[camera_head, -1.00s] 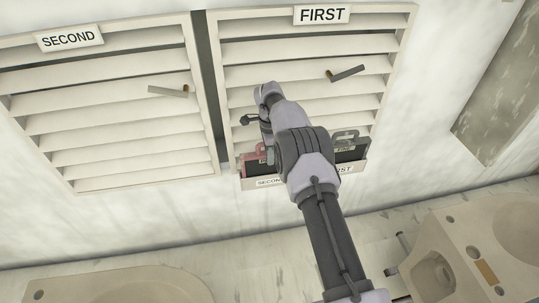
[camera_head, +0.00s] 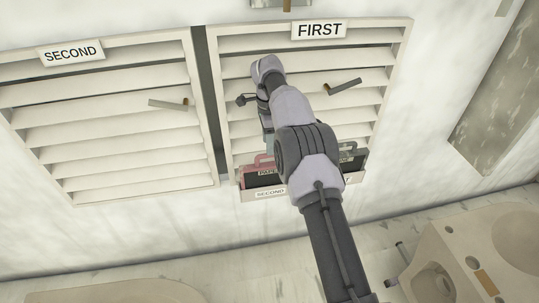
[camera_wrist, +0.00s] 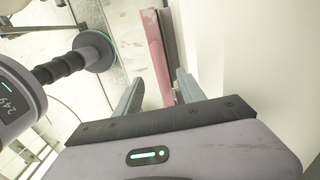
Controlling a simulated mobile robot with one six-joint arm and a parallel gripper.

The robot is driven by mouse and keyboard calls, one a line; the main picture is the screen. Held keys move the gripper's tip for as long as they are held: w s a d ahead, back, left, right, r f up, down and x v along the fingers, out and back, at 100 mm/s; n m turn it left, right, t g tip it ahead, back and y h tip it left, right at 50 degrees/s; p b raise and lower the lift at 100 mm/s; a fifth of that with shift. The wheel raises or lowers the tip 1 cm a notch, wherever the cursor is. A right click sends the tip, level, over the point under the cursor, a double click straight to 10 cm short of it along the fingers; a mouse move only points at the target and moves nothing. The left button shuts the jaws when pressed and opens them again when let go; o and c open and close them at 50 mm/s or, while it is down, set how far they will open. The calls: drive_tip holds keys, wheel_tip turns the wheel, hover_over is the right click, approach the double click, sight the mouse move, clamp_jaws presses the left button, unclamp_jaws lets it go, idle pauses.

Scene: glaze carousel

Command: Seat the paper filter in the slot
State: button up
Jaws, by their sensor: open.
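Two framed filters stand in a pale holder (camera_head: 263,193) below the louvred panel marked FIRST. One has a red-pink frame and handle (camera_head: 262,161), the other a dark grey-green frame (camera_head: 351,158). In the head view a pale finger (camera_head: 267,139) shows just above the red-pink filter. My arm hides the holder's middle. I cannot make out the slot surely.
The louvred panels marked FIRST (camera_head: 319,30) and SECOND (camera_head: 71,53) each carry a lever. The holder's front labels read SECOND at left and are partly hidden at right. A beige fixture (camera_head: 450,262) stands at lower right. Pale wall lies close right of the gripper in the wrist view.

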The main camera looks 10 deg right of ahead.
drive_tip(key=s+r+n+t, duration=0.1)
drive_tip(key=s+r+n, duration=0.15)
drive_tip(key=r, duration=0.55)
drive_tip(key=s+r+n+t, duration=0.1)
drive_tip(key=s+r+n, duration=0.15)
drive_tip(key=r, duration=0.45)
drive_tip(key=s+a+r+n+t+y, duration=0.1)
drive_tip(key=s+r+n, duration=0.25)
drive_tip(key=s, duration=0.95)
drive_tip(key=s+a+r+n+t+y, duration=0.15)
drive_tip(key=s+r, duration=0.35)
drive_tip(key=s, duration=0.9)
drive_tip(key=s+a+f+n+t, duration=0.1)
drive_tip(key=s+f+n, duration=0.3)
drive_tip(key=s, duration=0.6)
wheel_tip(320, 180, down, 32)
drive_tip(key=b, duration=3)
drive_tip(key=shift+s+r, duration=0.15)
drive_tip(key=shift+h, duration=0.25)
